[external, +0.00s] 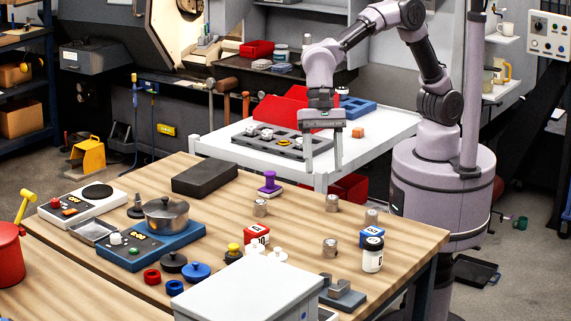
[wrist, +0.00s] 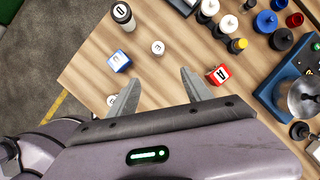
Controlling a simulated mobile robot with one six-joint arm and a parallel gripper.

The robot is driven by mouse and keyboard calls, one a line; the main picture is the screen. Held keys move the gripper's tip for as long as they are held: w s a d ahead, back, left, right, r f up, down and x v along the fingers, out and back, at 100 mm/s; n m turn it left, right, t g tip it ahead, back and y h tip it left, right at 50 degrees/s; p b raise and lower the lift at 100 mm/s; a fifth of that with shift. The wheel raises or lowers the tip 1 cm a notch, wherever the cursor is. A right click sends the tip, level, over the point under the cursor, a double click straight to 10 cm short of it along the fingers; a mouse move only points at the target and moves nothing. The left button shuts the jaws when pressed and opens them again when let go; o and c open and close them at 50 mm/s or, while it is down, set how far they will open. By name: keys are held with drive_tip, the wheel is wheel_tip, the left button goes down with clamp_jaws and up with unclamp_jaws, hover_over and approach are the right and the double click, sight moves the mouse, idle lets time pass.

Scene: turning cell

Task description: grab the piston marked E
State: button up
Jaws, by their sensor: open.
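Several short grey metal pistons stand upright on the wooden table. In the external view one (external: 330,247) is at the front, one (external: 371,217) is behind the blue block, and others are at the back (external: 332,203) and farther left (external: 260,207). In the wrist view one piston (wrist: 158,47) shows a small dark mark on top, perhaps a turned E, too small to be sure. Another (wrist: 112,100) is partly hidden by my left finger. My gripper (external: 323,166) is open and empty, above the table's back edge; its fingers also show in the wrist view (wrist: 160,76).
A blue block (external: 372,235), a black-lidded jar (external: 373,254) and a red block (external: 257,235) stand near the pistons. A purple-handled stamp (external: 269,184) is at the back. A white cart (external: 395,128) with trays stands behind. Bare wood lies between the pistons.

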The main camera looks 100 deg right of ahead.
drive_tip(key=a+f, duration=0.3)
drive_tip(key=m+b, duration=0.1)
drive_tip(key=b, duration=0.4)
approach(330, 242)
drive_tip(key=x, duration=0.4)
drive_tip(key=shift+d+f, duration=0.2)
drive_tip(key=shift+f, duration=0.25)
drive_tip(key=b+x, duration=0.3)
drive_tip(key=x, duration=0.2)
drive_tip(key=shift+a+f, duration=0.25)
drive_tip(key=shift+a, duration=0.1)
drive_tip(key=shift+r, duration=0.2)
clamp_jaws()
